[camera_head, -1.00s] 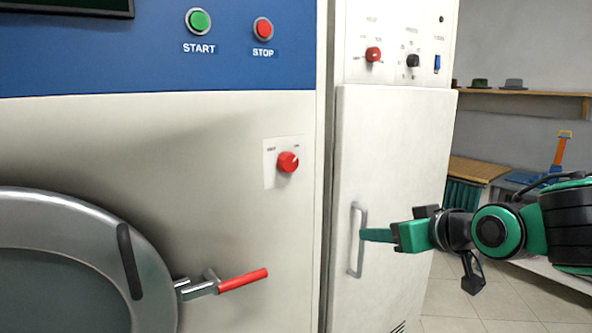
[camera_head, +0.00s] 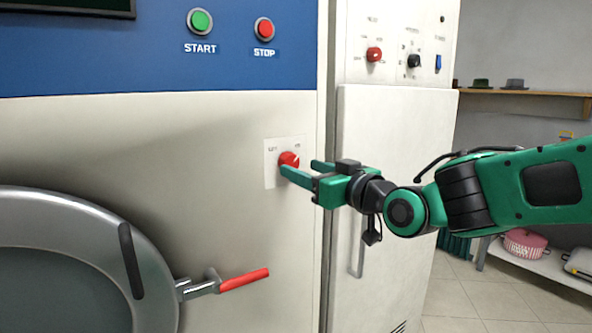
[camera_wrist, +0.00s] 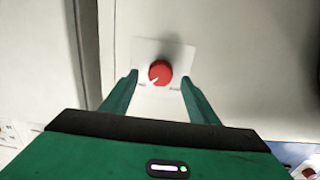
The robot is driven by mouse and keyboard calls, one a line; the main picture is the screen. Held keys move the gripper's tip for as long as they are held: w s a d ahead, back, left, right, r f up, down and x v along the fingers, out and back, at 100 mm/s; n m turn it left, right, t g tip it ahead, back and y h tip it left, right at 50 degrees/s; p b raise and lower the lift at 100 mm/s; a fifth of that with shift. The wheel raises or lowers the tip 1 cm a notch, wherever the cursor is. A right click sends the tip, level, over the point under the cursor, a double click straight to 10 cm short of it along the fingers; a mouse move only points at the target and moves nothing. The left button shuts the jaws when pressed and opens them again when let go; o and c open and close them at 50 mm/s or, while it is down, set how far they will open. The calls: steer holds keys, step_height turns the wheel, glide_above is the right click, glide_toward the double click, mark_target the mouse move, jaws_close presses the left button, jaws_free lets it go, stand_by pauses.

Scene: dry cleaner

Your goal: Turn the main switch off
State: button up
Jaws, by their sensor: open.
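A red rotary switch (camera_head: 289,159) sits on a white label plate (camera_head: 271,178) on the front of the large machine. It also shows in the wrist view (camera_wrist: 160,72), with a white pointer mark toward its lower left. Small labels flank it, too small to read. My gripper (camera_head: 300,168) is open at the switch, and one finger covers its lower part in the head view. In the wrist view the green fingers (camera_wrist: 160,84) stand apart on either side of the knob, with gaps visible. I cannot tell whether either finger touches it.
A green START button (camera_head: 199,21) and a red STOP button (camera_head: 264,29) are above. Another red knob (camera_head: 374,55) is on the right cabinet. A red door handle (camera_head: 244,280) juts out below left. A vertical cabinet handle (camera_head: 357,258) is below my arm.

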mark_target(293, 165)
steer(key=shift+x, duration=1.7)
steer(key=shift+c, duration=0.2)
steer(key=c, duration=1)
